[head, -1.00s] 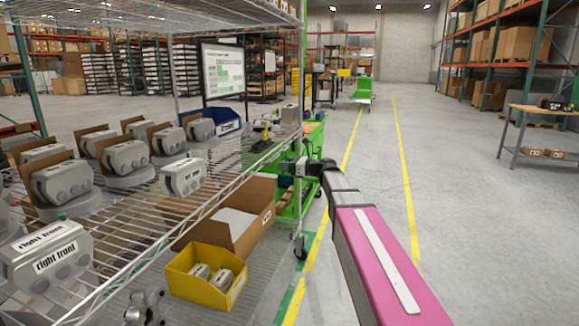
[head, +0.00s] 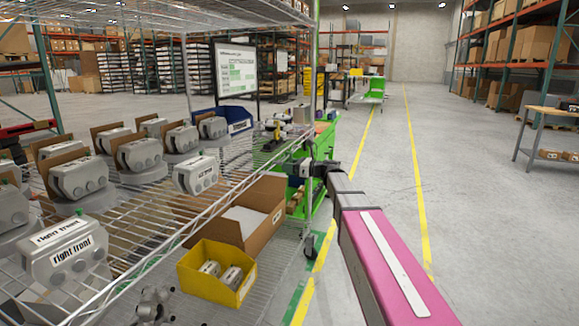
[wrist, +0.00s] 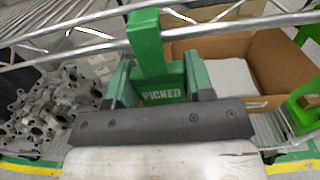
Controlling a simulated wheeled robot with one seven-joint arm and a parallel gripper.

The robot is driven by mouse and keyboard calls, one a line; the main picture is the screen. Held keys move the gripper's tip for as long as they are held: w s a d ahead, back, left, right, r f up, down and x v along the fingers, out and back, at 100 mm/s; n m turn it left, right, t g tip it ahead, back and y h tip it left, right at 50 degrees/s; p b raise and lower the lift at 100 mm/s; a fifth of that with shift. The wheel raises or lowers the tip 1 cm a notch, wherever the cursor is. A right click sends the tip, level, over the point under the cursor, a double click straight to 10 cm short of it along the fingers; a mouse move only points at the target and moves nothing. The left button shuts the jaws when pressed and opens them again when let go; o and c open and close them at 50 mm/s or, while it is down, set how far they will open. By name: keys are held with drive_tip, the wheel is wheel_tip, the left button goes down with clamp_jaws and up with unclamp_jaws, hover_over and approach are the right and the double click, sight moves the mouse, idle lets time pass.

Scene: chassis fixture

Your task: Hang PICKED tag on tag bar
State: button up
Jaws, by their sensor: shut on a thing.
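In the wrist view the green PICKED tag (wrist: 163,92), with white lettering, is held between the two fingers of my gripper (wrist: 160,78). Its tall narrow green upper part stands up ahead of the fingers and overlaps a long metal bar (wrist: 235,27) of the wire shelf. I cannot tell whether the tag touches that bar, or whether it is the tag bar. In the head view my gripper (head: 303,168) is small, at the end of my arm, just right of the shelf's front edge. The tag cannot be made out there.
The wire shelf (head: 215,207) carries several grey housings (head: 66,252) and a blue bin (head: 222,122). Below are an open cardboard box (head: 264,222) and a yellow bin (head: 217,272). A green cart (head: 324,150) stands behind my gripper. The aisle floor on the right is clear.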

drive_tip(key=o, duration=0.9)
drive_tip(key=v, duration=1.1)
drive_tip(key=s+f+n+g+h, duration=0.2)
drive_tip(key=s+f+n+h, duration=0.3)
drive_tip(key=f, duration=0.5)
drive_tip(key=s+f+n+g+h, duration=0.1)
drive_tip(key=s+f+n+h, duration=0.2)
drive_tip(key=s+f+n, duration=0.55)
drive_tip(key=s+d+f+n+g+h, duration=0.1)
drive_tip(key=s+d+f+n+h, duration=0.1)
drive_tip(key=s+d+f+h, duration=0.1)
drive_tip(key=s+d+f+n+g+h, duration=0.1)
drive_tip(key=s+d+f+n+h, duration=0.2)
drive_tip(key=s+f, duration=0.3)
drive_tip(key=s+d+f+n+g+h, duration=0.1)
drive_tip(key=s+d+f+n+h, duration=0.2)
drive_tip(key=s+f, duration=0.1)
drive_tip(key=shift+s+d+f+n, duration=0.15)
drive_tip(key=shift+s+f+n, duration=0.15)
drive_tip(key=shift+f, duration=0.55)
